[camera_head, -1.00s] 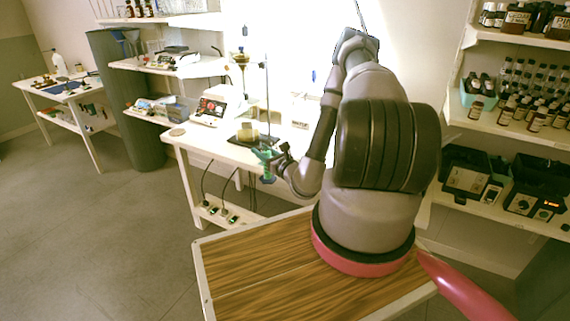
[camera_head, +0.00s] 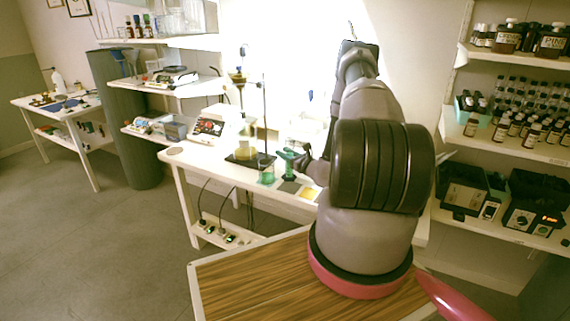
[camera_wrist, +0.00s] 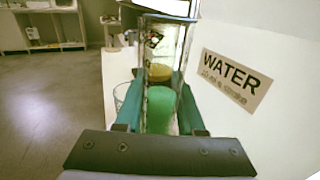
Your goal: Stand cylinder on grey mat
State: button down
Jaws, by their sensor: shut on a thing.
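The cylinder is clear glass with green liquid (camera_wrist: 162,108) and stands upright between the teal fingers of my gripper (camera_wrist: 163,88) in the wrist view. My gripper is shut on it. In the head view, my gripper (camera_head: 288,154) and the cylinder (camera_head: 287,170) merge into one teal-green upright shape at the bench front. The small grey mat (camera_head: 290,187) lies just below that shape in the picture. I cannot tell whether the cylinder's base touches it. The mat is not visible in the wrist view.
A stand with a tall rod (camera_head: 265,112) is behind. A WATER label (camera_wrist: 236,80) is on the right in the wrist view.

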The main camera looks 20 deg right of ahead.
notch_tip(320, 180, down, 4)
jog(key=shift+f, duration=0.2)
jog(key=shift+w+d+f, duration=0.1)
jog(key=shift+d+f, duration=0.05)
jog(key=shift+d, duration=0.05)
jog(key=c, duration=0.5)
grip_release()
jog(key=shift+f, duration=0.15)
